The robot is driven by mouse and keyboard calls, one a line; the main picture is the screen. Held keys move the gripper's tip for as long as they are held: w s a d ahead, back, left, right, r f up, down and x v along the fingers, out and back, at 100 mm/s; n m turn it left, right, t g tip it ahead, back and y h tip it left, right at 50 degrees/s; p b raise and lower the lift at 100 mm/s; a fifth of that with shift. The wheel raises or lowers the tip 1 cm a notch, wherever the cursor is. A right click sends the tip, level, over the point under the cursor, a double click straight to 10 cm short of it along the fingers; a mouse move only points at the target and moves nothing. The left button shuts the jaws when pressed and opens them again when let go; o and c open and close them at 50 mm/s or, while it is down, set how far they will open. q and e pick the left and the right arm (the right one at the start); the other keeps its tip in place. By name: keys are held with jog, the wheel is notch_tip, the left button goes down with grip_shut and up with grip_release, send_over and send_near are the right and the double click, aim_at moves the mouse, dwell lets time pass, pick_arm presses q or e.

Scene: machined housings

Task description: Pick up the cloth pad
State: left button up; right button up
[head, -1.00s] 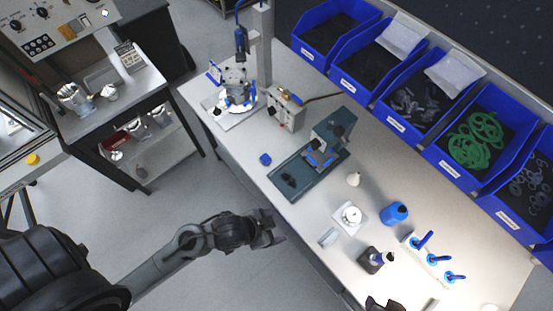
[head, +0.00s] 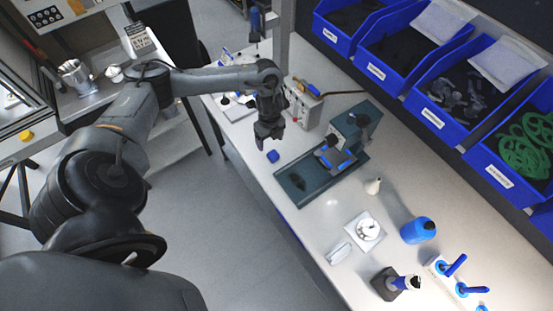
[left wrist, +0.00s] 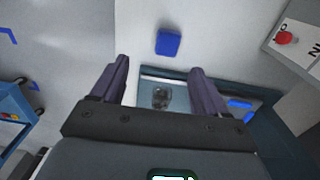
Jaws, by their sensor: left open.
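A small blue square pad (head: 273,156), which I take to be the cloth pad, lies flat on the light bench near its front edge. It also shows in the left wrist view (left wrist: 168,42), just beyond my fingertips. My left gripper (head: 268,136) is above the bench, pointing down, close to the pad and apart from it. In the left wrist view its two fingers (left wrist: 160,68) are spread with nothing held between them. My right gripper is not in view.
A teal fixture (head: 322,183) with a dark part on it stands right of the pad. A control box (head: 306,104) is behind. A white dial piece (head: 367,229), a blue bottle (head: 418,230) and blue bins (head: 430,90) are further right. Bare bench surrounds the pad.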

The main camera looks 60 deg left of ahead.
aim_at(273, 154)
pick_arm(q)
jog(key=shift+w+d+f, duration=0.1)
jog(key=shift+w+f, duration=0.05)
jog(key=shift+f, duration=1.55)
jog(key=shift+w+a+f, duration=0.1)
jog(key=shift+w+f, duration=0.1)
jog(key=shift+f, duration=1.5)
jog(key=shift+w+d+f, duration=0.1)
jog(key=shift+w+f, duration=0.05)
jog(key=shift+f, duration=1.55)
jog(key=c, duration=1.1)
jog(key=shift+r, duration=0.15)
jog(key=shift+c, duration=0.2)
